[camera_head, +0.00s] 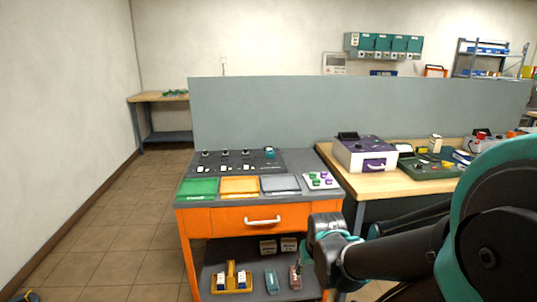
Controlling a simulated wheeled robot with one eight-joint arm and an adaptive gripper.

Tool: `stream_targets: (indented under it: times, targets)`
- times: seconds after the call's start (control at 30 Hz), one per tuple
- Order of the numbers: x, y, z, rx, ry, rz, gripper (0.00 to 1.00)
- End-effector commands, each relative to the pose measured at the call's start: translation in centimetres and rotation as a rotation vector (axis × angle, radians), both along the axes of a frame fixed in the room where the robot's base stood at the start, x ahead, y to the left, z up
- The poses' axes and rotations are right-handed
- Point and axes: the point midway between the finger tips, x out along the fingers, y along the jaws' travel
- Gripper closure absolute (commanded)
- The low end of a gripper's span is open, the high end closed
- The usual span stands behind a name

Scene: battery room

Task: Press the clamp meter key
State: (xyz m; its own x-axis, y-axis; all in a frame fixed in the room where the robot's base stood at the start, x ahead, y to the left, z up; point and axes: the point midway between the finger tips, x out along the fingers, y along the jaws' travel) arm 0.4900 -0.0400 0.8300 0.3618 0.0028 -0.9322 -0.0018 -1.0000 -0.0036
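I cannot make out for sure which thing is the clamp meter, and no key on one can be told at this size. A small teal device (269,153) stands at the back right of the orange cart's top. A teal-grey item (271,281) and a reddish item (295,277) lie on the cart's lower shelf. My arm reaches in from the right, and its end, my gripper (309,274), hangs low in front of the cart's right side. Its fingers are too small and dark to tell whether they are open or shut.
The orange cart (192,243) carries a green tray (199,187), a yellow tray (239,186), a grey tray (280,184) and a black panel with switches (228,163). A wooden bench (380,185) with a purple-fronted box (365,154) stands right.

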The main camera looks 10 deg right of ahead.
Motion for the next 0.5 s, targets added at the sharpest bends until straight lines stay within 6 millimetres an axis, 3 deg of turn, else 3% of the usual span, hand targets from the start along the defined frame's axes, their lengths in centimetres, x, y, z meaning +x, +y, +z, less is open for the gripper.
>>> stream_targets:
  times: [0.03, 0.27, 0.5]
  targets:
    - [0.0, 0.0, 0.0, 0.0, 0.0, 0.0, 0.72]
    - [0.0, 0.0, 0.0, 0.0, 0.0, 0.0, 1.0]
    - [0.0, 0.0, 0.0, 0.0, 0.0, 0.0, 1.0]
